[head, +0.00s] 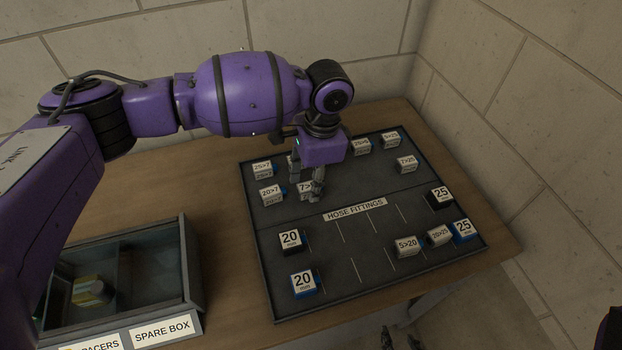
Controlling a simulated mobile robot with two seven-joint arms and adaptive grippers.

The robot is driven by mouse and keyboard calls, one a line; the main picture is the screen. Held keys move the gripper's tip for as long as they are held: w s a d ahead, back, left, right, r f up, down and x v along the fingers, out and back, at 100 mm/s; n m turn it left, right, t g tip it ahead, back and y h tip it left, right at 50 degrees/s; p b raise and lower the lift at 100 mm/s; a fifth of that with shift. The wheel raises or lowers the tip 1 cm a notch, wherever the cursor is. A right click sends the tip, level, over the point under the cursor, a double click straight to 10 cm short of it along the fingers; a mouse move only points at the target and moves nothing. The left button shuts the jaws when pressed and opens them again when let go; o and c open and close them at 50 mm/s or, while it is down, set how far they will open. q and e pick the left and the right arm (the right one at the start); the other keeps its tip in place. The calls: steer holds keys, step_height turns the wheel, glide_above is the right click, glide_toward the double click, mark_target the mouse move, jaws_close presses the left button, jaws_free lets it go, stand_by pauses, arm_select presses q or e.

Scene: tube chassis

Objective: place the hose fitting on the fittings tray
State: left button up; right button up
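The fittings tray (352,207) is a dark, flat tray labelled HOSE FITTINGS, lying on the wooden table. Several small blocks with white number labels stand on it. My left gripper (313,187) points down over the tray's back left half. Its fingers are at a white-labelled fitting (303,188) whose label starts with 7 and is partly hidden by them. I cannot tell whether the fingers grip it. A fitting marked 20>7 (270,194) stands just left of it. Dark finger-like parts, possibly my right gripper (402,338), show at the bottom edge, too cropped to judge.
Blocks marked 20 (290,240) and 25 (463,230) stand at the front half's left and right sides. A fitting marked 5>20 (407,246) is near the front right. An open box (195,270) labelled SPARE BOX stands left. Walls close the back and right.

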arm_select(q)
step_height(320, 180, up, 12)
steer(key=d, duration=0.1)
steer(key=shift+w+d+r, duration=0.15)
steer(key=shift+w, duration=0.1)
stand_by(0.4)
stand_by(0.3)
